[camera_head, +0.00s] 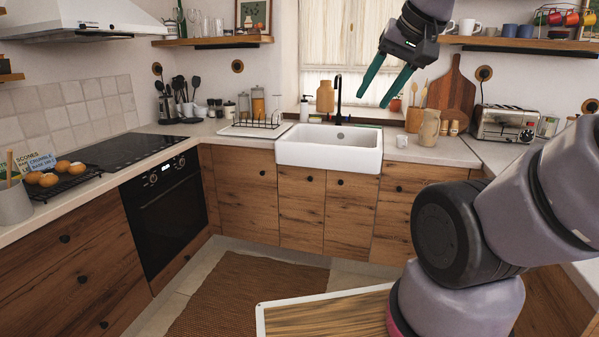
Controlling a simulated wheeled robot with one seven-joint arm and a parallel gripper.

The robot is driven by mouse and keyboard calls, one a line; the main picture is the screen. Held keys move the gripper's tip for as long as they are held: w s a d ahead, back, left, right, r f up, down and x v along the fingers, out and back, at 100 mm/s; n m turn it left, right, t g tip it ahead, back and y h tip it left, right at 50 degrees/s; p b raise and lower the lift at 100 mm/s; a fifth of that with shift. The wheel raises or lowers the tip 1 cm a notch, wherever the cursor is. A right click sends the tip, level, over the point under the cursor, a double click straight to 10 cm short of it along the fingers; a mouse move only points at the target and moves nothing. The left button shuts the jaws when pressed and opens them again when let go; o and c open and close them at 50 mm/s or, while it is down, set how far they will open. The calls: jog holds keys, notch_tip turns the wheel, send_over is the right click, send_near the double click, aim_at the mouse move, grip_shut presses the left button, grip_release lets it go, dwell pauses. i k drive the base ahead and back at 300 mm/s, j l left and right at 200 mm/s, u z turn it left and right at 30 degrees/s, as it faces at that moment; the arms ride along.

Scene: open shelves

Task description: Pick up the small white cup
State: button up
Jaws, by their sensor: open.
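A small white cup (402,141) stands on the counter just right of the sink, in front of a beige jug (429,127) and slightly left of it. My gripper (374,101) shows at the upper middle, with its two green fingers apart and pointing down and left. It is open and nothing is between the fingers. In the picture it is above and left of the cup, clear of it. White mugs (466,27) also stand on the upper right shelf.
The white sink (330,148) with a black tap (338,100) is left of the cup. A wooden cutting board (452,92), wooden shakers (449,127) and a toaster (506,122) stand to the right. The upper right shelf (520,43) is close to my gripper.

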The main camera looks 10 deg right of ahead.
aim_at(401, 142)
jog(key=i+l+z, duration=0.15)
jog(key=i+z, duration=0.2)
jog(key=i, duration=0.15)
jog(key=i+z, duration=0.3)
jog(key=i, duration=0.2)
jog(key=i+l+u, duration=0.15)
jog(key=i+l, duration=0.15)
jog(key=i, duration=0.25)
jog(key=i+l+u, duration=0.15)
jog(key=i+l, duration=0.25)
jog(key=i, duration=0.1)
